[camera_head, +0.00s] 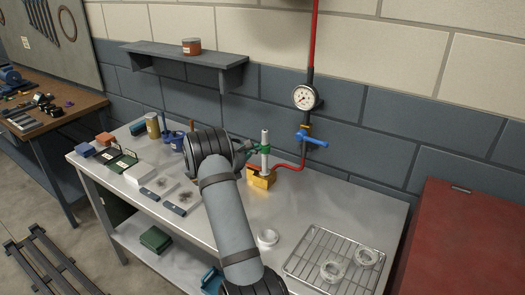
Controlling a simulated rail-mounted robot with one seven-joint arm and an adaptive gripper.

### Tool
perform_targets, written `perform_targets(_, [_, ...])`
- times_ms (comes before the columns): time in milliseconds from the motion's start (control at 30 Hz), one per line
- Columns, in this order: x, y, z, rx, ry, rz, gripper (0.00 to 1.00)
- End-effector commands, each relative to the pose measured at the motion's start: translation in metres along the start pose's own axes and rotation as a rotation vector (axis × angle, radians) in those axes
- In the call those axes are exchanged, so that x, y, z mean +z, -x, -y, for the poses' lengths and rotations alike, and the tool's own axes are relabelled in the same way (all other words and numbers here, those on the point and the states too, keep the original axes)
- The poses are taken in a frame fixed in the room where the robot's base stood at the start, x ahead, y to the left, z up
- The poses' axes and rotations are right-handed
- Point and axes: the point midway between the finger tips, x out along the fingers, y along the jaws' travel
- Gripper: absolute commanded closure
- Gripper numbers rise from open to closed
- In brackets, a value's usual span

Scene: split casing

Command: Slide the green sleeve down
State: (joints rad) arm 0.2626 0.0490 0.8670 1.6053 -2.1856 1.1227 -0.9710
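The green sleeve (264,149) sits around a light grey upright post (265,136), with post showing above and below it. The post stands on a yellow block (262,179) on the metal workbench. My gripper (252,149) is just left of the sleeve at the same height in the picture, pointing towards it. Its fingertips are small and partly merge with the sleeve, so I cannot tell whether they touch it or are shut on it. My arm hides part of the bench in front.
A red hose joins the yellow block to a wall pipe with a gauge (305,97) and blue-handled valve (311,139). Several small items crowd the bench's left. A shelf (186,60) is above.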

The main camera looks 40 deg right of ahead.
Motion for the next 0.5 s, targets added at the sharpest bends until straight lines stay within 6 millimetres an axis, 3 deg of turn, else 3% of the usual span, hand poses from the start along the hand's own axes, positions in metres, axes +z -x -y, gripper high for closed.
perform_targets(500, [0.004, -0.013, 0.001, -0.001, 0.0, 0.0, 1.0])
